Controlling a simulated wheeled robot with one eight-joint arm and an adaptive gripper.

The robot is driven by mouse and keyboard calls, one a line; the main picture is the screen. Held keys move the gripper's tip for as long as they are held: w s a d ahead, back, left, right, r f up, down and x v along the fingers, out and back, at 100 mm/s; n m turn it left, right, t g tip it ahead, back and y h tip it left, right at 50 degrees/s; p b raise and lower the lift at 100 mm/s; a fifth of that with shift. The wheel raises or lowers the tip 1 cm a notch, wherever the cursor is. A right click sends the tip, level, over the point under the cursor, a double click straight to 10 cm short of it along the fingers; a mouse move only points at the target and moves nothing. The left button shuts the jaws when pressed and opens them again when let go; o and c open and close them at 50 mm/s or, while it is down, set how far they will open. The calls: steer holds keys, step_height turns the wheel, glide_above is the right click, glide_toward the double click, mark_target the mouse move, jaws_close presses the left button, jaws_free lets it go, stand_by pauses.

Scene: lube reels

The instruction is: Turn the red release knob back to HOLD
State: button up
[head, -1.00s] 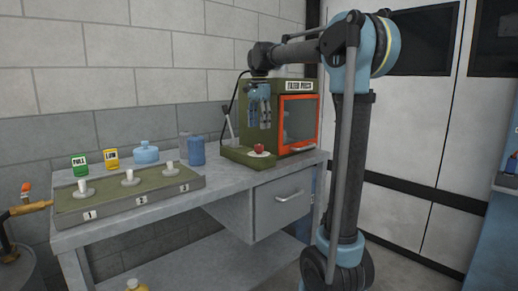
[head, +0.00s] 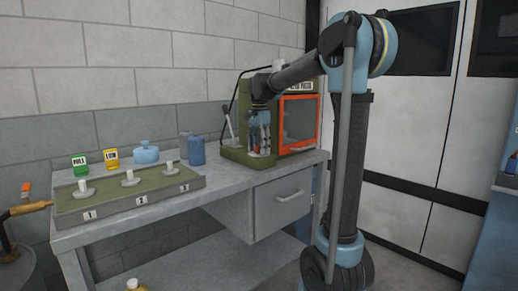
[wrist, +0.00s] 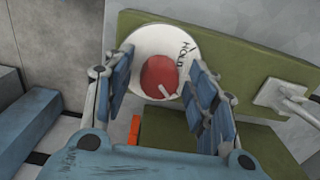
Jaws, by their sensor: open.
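The red release knob (wrist: 159,76) sits on a round white dial (wrist: 142,42) in the wrist view. The word HOLD is at the dial's upper right. A small white pointer mark shows at the knob's lower edge, away from HOLD. My gripper (wrist: 160,68) is open, with one finger on each side of the knob; whether they touch it I cannot tell. In the head view my gripper (head: 260,150) hangs low in front of the green press (head: 236,153) and hides the knob.
The press has an orange-framed door (head: 316,125) right of my gripper and a grey lever (head: 229,122) at its left. Blue containers (head: 197,151) stand left of it on the grey bench (head: 215,186). A numbered tray (head: 110,205) with white pegs lies farther left.

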steer(key=shift+c, duration=0.4)
steer(key=c, duration=1)
steer(key=shift+o, duration=0.2)
steer(key=n, duration=0.4)
steer(key=shift+n, duration=0.4)
steer(key=n, duration=0.4)
steer(key=shift+n, duration=0.3)
steer(key=n, duration=0.4)
steer(key=shift+n, duration=2.2)
